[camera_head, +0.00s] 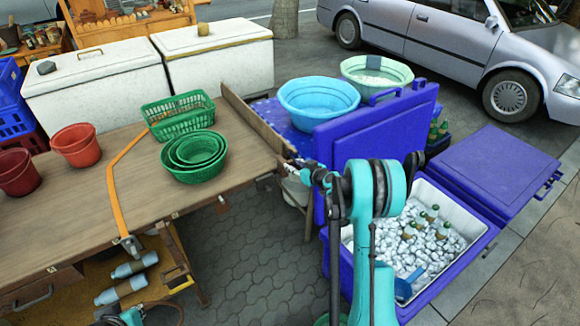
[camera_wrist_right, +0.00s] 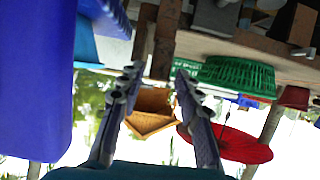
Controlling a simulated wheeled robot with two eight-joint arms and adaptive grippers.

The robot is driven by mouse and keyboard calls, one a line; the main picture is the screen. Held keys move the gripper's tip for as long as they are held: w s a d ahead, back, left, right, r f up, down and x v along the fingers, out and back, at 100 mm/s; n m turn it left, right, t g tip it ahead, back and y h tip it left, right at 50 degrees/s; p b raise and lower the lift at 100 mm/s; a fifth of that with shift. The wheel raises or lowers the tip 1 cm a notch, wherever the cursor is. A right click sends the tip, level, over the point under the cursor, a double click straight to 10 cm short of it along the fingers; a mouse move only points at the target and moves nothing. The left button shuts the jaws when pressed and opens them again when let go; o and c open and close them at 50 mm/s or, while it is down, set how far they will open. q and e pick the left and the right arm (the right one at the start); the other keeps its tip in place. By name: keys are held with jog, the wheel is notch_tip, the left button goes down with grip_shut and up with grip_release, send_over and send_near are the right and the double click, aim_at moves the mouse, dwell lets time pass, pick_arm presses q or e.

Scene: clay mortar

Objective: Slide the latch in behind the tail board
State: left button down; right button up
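The tail board (camera_head: 262,125) is a long brown board standing upright along the right end of the wooden table. In the right wrist view, brown wooden pieces (camera_wrist_right: 163,42) show above and between my fingertips; I cannot tell for sure which is the latch. My right gripper (camera_head: 300,168) is at the near end of the tail board, its fingers small and partly hidden among dark parts. In the right wrist view my right gripper (camera_wrist_right: 156,75) has its fingers apart, with nothing visibly held. A teal part of my left arm shows at the bottom left; its fingers are unclear.
The table (camera_head: 75,190) holds green baskets (camera_head: 195,155), red buckets (camera_head: 76,146) and an orange strap (camera_head: 115,190). A blue cooler (camera_head: 365,130) with ice stands close to my right arm. A blue basin (camera_head: 318,98) is behind the board. Paving (camera_head: 255,255) below is clear.

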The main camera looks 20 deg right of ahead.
aim_at(291, 164)
jog(key=shift+b+x, duration=0.5)
jog(key=shift+x, duration=1.45)
